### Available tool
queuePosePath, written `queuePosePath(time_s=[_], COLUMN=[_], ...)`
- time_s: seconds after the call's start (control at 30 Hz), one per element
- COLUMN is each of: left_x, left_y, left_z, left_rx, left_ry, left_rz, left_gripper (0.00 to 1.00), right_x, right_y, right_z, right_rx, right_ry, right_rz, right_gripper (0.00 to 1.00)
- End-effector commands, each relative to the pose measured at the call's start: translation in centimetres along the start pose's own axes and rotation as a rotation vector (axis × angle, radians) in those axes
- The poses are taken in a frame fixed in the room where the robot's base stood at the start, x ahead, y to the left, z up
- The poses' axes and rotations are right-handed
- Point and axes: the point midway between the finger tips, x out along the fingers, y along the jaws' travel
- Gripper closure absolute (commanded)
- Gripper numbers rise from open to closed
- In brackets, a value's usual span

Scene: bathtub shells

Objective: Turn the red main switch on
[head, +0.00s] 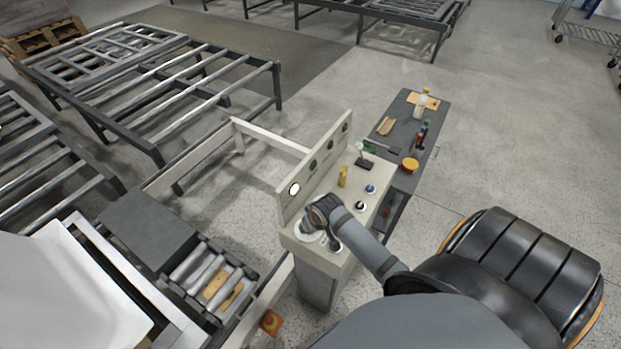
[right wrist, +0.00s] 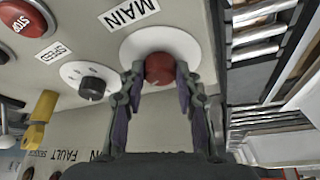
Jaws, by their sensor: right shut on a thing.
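The red main switch (right wrist: 159,68) is a round knob on a white round plate (right wrist: 128,50), beside a label reading MAIN (right wrist: 131,11) in the right wrist view. My right gripper (right wrist: 159,78) has one finger on each side of the knob and is shut on it. In the head view my right gripper (head: 318,214) is at the near end of the pale control console (head: 288,231) and hides the knob. I cannot tell which way the knob is turned. My left gripper is not in view.
A red STOP button (right wrist: 20,18) and a black speed knob (right wrist: 92,87) sit on the same panel. A yellow handle (right wrist: 38,120) stands up nearby. In the head view a grey bench (head: 407,180) with tools adjoins the console, and a roller conveyor (head: 215,279) lies left.

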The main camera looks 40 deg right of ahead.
Motion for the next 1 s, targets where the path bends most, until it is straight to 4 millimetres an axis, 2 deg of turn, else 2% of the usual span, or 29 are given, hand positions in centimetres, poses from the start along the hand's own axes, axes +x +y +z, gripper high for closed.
queuePosePath(time_s=[0.2, 0.5, 1.0], left_x=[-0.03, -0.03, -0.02], left_y=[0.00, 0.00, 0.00], left_z=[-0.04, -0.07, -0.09], left_rx=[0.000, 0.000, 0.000], left_ry=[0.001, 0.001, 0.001], left_rz=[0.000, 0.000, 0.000], left_gripper=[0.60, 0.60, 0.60], right_x=[-0.06, -0.04, 0.00], right_y=[-0.28, -0.41, -0.43], right_z=[-0.14, -0.22, -0.18], right_rx=[0.173, 0.344, 0.433], right_ry=[0.002, 0.002, 0.001], right_rz=[0.070, 0.142, 0.179], right_gripper=[0.99, 0.99, 0.99])
